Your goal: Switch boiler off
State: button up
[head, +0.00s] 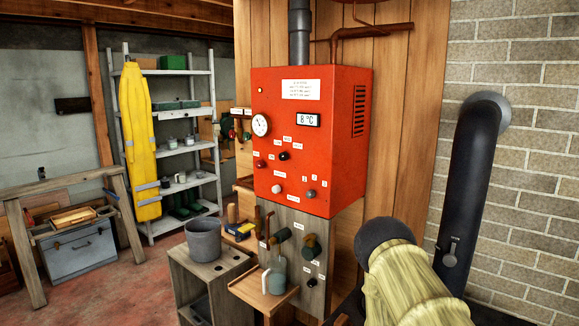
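The boiler is a red box (345,160) on the wooden wall. Its front has a round white gauge (260,125), a display (308,120) reading 8 °C and a small amber lamp (260,89). Below are small labelled controls: a red knob (261,163), a black knob (284,155), a pale knob (276,188) and a dark red-brown knob (311,194). Their labels are too small to read. I cannot make out my gripper in this view.
A pale yellow ribbed form with a dark round end, possibly my arm, fills the lower right. Behind it stands a black bent pipe (472,160). A grey bucket (203,240) stands on a wooden stand left of the boiler.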

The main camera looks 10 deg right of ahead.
aim_at(259, 164)
jog(key=z, duration=0.05)
jog(key=k, duration=0.5)
jog(key=u, duration=0.75)
jog(key=i, duration=1.15)
jog(key=z, duration=0.45)
